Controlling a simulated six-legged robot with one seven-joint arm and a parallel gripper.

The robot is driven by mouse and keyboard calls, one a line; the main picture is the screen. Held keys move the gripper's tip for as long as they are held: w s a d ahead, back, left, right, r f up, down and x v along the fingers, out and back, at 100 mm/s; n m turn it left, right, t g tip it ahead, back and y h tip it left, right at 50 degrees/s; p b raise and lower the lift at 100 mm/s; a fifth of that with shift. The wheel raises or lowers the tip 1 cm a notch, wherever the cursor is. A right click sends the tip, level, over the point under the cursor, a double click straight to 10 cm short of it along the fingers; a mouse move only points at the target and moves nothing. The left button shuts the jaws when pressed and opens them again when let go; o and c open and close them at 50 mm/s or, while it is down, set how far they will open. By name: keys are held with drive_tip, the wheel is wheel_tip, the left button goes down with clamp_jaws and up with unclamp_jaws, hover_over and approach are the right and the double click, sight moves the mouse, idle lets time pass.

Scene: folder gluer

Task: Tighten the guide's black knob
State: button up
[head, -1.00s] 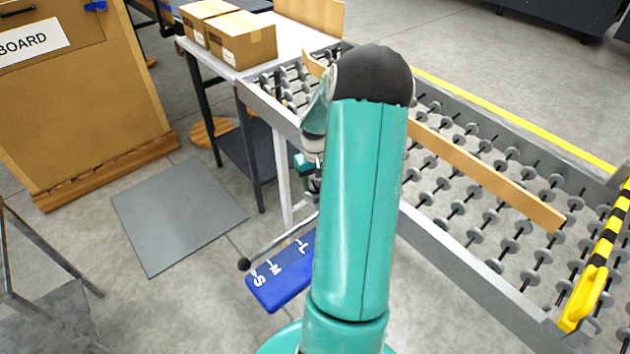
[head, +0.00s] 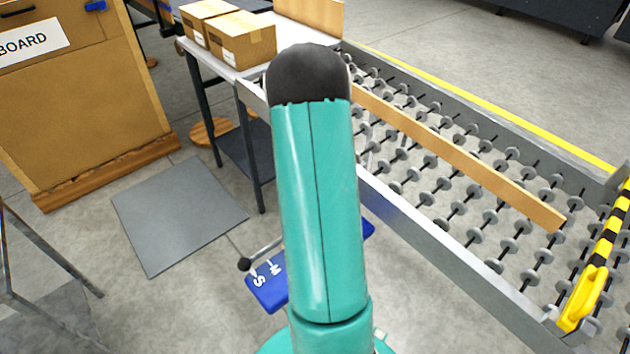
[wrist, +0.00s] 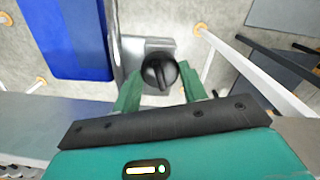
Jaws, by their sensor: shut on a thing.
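The round black knob (wrist: 159,72) with a raised grip bar sits on a grey metal bracket (wrist: 153,45) in the wrist view. My gripper (wrist: 163,84) has its green fingers on either side of the knob and is shut on it. In the head view my own arm hides the gripper and the knob. The guide, a long wooden rail (head: 460,158), lies slantwise over the roller conveyor there.
A blue plate with size letters (head: 266,288) and a black-ball lever (head: 245,264) lies low beside my arm. The conveyor's side rail (head: 450,253) runs along the right. Cardboard boxes (head: 243,40) stand on a table behind. A grey mat (head: 178,215) lies on the floor.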

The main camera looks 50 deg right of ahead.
drive_tip(key=shift+m, duration=1.7)
drive_tip(key=o, duration=1)
drive_tip(key=shift+c, duration=0.2)
wheel_tip(320, 180, up, 14)
drive_tip(key=shift+f, duration=0.15)
